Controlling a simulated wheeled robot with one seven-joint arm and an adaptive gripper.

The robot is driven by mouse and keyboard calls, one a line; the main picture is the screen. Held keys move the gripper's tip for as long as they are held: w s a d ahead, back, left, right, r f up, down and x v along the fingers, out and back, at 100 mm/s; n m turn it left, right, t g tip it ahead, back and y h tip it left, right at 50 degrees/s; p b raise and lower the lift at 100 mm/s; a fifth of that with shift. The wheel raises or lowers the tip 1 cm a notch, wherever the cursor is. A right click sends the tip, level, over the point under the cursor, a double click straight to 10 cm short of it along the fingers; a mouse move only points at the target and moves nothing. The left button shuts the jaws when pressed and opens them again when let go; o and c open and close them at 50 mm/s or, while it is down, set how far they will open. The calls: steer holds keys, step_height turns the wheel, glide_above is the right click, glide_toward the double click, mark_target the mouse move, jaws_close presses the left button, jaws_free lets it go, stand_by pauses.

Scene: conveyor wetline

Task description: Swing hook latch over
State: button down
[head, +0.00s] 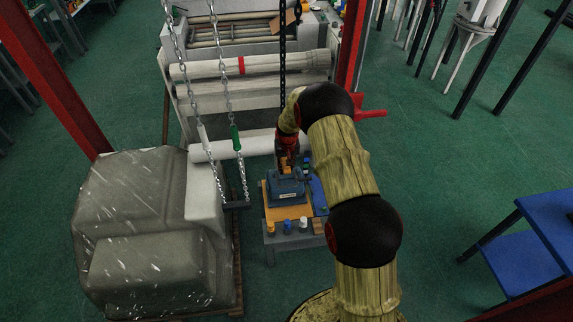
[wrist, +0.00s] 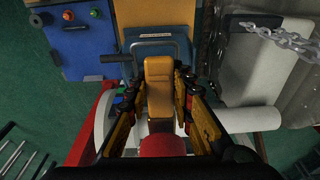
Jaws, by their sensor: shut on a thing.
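My gripper (wrist: 158,74) has its two fingers on either side of a yellow-orange block-like piece (wrist: 159,92) in the wrist view, and is shut on it. This piece appears to be the hook latch's lever. A grey hoop (wrist: 176,42) stands just beyond it, over a blue body. In the head view, my gripper (head: 286,164) reaches down at the far side of a blue device (head: 286,189) on an orange board (head: 269,212). The latch's hook and its catch cannot be made out there, partly because my gripper covers that side.
A blue panel with coloured knobs (wrist: 80,42) and a black handle lie left in the wrist view. Chains (head: 218,110) hang left of the workstand. A covered grey bulk (head: 140,230) stands left. A roller machine (head: 250,70) is behind.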

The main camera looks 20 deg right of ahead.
steer(key=shift+r+g+y, duration=0.2)
steer(key=shift+g, duration=0.5)
steer(key=shift+r+g+y, duration=0.2)
steer(key=shift+g, duration=0.5)
steer(key=c, duration=1.5)
jaws_free()
steer(key=shift+r, duration=0.15)
steer(key=shift+c, duration=0.2)
steer(key=shift+w, duration=0.1)
step_height(320, 180, up, 12)
steer(key=w, duration=0.1)
steer(key=shift+d, duration=0.2)
steer(key=shift+w, duration=0.15)
